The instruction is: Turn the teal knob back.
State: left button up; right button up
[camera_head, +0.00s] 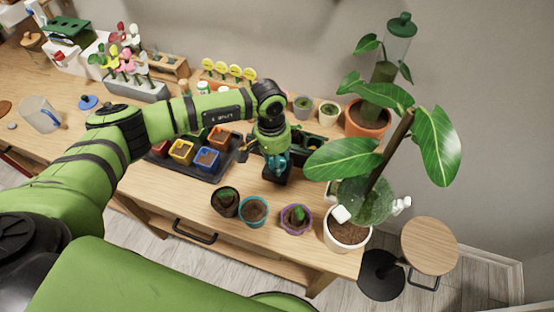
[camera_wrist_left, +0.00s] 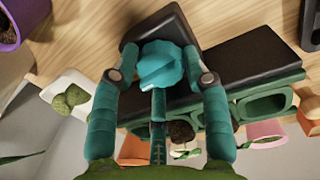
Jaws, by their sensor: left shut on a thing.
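The teal knob (camera_wrist_left: 162,68) sits on a black base (camera_wrist_left: 158,28) in the left wrist view. My left gripper (camera_wrist_left: 160,78) has one finger on each side of the knob and is shut on it. In the head view my left gripper (camera_head: 277,160) points down at the black base (camera_head: 276,178) on the wooden table. There the gripper mostly hides the knob. My right gripper is not in view.
Small pots, one dark (camera_head: 225,202), one teal (camera_head: 253,211) and one purple (camera_head: 296,220), stand along the table's front edge. A black tray (camera_head: 213,176) of coloured square pots lies left of the gripper. A large leafy plant in a white pot (camera_head: 345,236) stands right.

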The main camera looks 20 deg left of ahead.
pick_arm(q)
jog(key=n+b, duration=0.4)
jog(key=b, duration=0.1)
jog(key=f+n+b, duration=0.1)
jog(key=n+b, duration=0.3)
jog(key=b, duration=0.1)
jog(key=n+b, duration=0.5)
jog(key=shift+s+d+f+t+y, duration=0.15)
jog(key=shift+s+d+t+y, duration=0.15)
jog(key=shift+s, duration=0.1)
jog(key=shift+r+n+b, duration=0.15)
jog(key=shift+n+b, duration=0.75)
jog(key=shift+b, duration=0.05)
jog(key=shift+r+n+b, duration=0.15)
jog(key=shift+n+b, duration=0.75)
jog(key=shift+b, duration=0.05)
jog(key=o, duration=1.1)
jog(key=shift+w+d+r, duration=0.1)
jog(key=shift+d+r, duration=0.1)
jog(key=shift+w, duration=0.1)
jog(key=shift+r, duration=0.15)
jog(key=shift+a+r, duration=0.2)
jog(key=shift+r, duration=0.2)
jog(key=r, duration=0.7)
jog(key=s+r, duration=0.1)
jog(key=r, duration=0.3)
jog(key=shift+d, duration=0.1)
